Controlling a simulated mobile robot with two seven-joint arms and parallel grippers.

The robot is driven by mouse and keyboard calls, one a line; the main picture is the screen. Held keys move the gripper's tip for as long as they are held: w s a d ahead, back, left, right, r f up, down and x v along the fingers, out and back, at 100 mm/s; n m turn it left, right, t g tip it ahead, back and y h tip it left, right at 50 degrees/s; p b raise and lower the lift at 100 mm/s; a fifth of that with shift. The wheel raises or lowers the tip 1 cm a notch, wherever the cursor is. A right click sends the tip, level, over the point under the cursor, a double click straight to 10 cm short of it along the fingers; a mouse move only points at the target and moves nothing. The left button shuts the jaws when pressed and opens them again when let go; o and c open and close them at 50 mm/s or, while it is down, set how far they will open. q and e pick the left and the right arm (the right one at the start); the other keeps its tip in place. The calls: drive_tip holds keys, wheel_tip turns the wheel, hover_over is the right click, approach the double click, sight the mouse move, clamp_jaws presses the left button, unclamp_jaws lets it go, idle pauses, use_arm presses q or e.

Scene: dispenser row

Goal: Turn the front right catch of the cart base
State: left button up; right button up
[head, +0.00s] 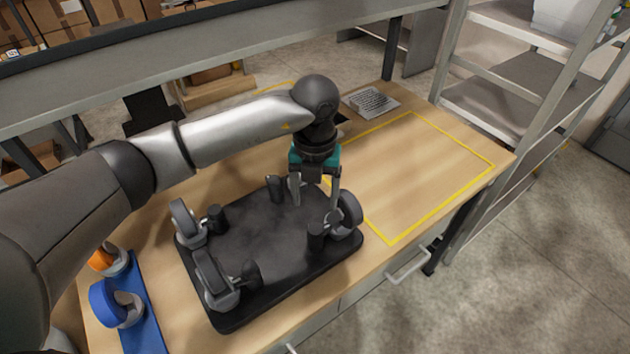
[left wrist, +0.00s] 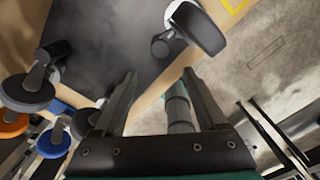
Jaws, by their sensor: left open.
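The cart base (head: 270,245) is a black plate lying on the bench, with grey-and-black casters and short black posts standing up from it. My left gripper (head: 315,204) is open and points down over its right part. One finger shows in front of or beside the right caster (head: 349,212); contact cannot be told. A black post (head: 316,236), possibly the catch, stands left of that caster. My right gripper is not in view.
A blue strip (head: 147,315) with a blue-wheeled caster (head: 116,303) and an orange one (head: 106,259) lies left of the base. A yellow-outlined area (head: 420,175) on the right is clear. A grey shelf beam (head: 210,55) crosses behind my arm.

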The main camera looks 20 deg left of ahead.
use_arm(q)
drive_tip(key=shift+r, duration=2.25)
